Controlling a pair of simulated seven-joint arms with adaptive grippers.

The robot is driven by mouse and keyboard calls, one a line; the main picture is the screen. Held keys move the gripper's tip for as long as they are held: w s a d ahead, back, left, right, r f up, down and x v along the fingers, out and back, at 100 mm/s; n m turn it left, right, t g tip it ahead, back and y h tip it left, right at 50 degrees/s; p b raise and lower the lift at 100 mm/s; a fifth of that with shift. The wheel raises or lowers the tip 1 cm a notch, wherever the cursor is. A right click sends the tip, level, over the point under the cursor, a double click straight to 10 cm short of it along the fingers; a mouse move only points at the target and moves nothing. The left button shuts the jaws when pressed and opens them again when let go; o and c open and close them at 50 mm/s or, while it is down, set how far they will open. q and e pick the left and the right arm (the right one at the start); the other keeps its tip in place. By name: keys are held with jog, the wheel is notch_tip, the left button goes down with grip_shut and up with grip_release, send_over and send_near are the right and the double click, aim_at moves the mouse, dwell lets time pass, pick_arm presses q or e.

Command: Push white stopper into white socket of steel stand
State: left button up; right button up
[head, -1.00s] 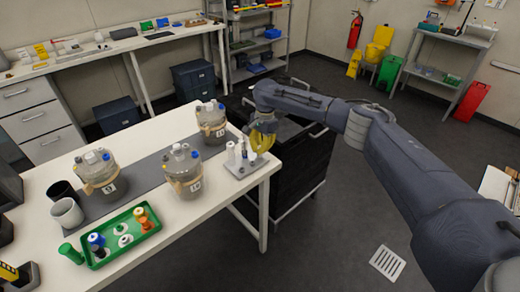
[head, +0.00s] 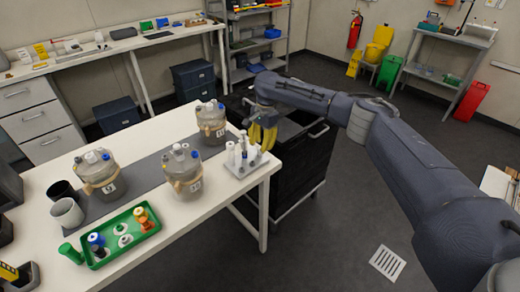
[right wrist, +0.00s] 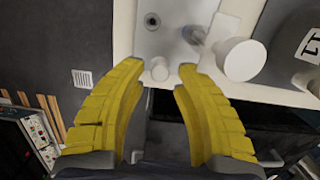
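The steel stand (head: 240,172) sits at the right end of the white table and holds several upright white and blue-topped pieces. In the right wrist view its plate (right wrist: 172,14) shows a dark round hole (right wrist: 152,21), a blue-tinted piece (right wrist: 194,34) and a wide white cylinder (right wrist: 241,59). A small white round piece (right wrist: 160,69), perhaps the white stopper, stands at the plate's edge between my fingertips in that view. My right gripper (head: 262,145) has yellow fingers, spread apart with a gap between them, just above the stand. I cannot tell which piece is the white socket.
Glass vessels with coloured caps (head: 184,171) stand on the grey mat beside the stand. A green tray (head: 150,231) with small coloured bottles and two cups (head: 67,213) are at the front left. A black cart (head: 300,165) stands beside the table under my right arm.

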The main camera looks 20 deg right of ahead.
notch_tip(320, 180, up, 9)
jog(key=d, duration=0.1)
jog(key=shift+w, duration=0.3)
jog(key=shift+d+r, duration=0.1)
